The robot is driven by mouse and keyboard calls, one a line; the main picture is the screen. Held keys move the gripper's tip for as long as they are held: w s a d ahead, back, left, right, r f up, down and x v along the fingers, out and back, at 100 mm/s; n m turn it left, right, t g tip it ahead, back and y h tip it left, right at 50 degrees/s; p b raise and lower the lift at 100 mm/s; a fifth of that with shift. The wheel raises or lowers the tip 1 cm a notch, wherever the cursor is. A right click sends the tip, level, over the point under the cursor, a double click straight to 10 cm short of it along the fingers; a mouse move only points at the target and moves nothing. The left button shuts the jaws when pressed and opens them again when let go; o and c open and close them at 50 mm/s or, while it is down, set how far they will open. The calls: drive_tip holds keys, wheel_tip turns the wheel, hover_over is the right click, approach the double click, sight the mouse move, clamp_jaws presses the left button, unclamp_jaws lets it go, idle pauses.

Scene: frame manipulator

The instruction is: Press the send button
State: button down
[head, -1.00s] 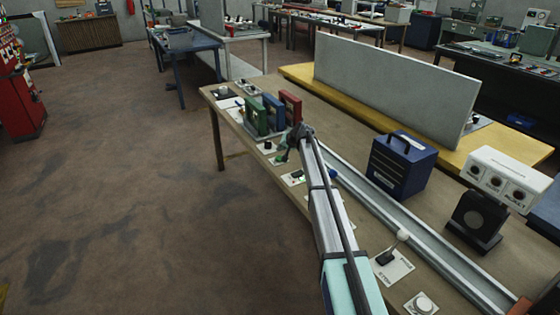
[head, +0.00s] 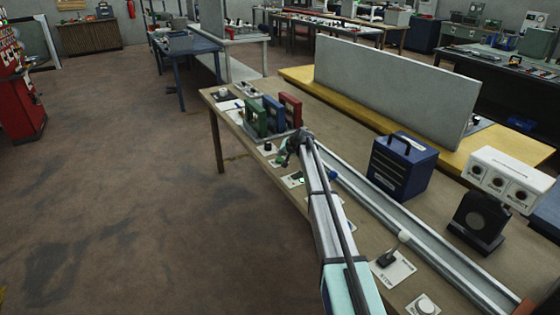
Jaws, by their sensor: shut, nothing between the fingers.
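My arm reaches from the bottom of the head view along the front of the workbench (head: 350,140). My gripper (head: 286,158) is small and dark at its far end, just in front of the coloured upright blocks; its fingers are shut and hold nothing. It hangs over the bench's front edge strip, where small control plates sit. A white plate with a small green part (head: 293,180) lies just nearer than the gripper. A white round button on a plate (head: 424,305) is at the bottom right. No label reading "send" is legible, so I cannot tell which control it is.
Green (head: 256,120), blue (head: 273,113) and red (head: 290,109) blocks stand behind the gripper. A metal rail (head: 400,222) runs along the bench beside a blue box (head: 400,166).

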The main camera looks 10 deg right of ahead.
sight(281, 160)
drive_tip(key=shift+f, duration=0.15)
idle(0.6)
drive_tip(key=shift+f+b, duration=0.3)
drive_tip(key=shift+b, duration=0.1)
drive_tip(key=shift+f+b, duration=0.35)
drive_tip(key=shift+f, duration=0.15)
idle(0.9)
drive_tip(key=shift+r, duration=0.9)
drive_tip(key=shift+r+p, duration=0.85)
drive_tip(key=shift+r, duration=1.65)
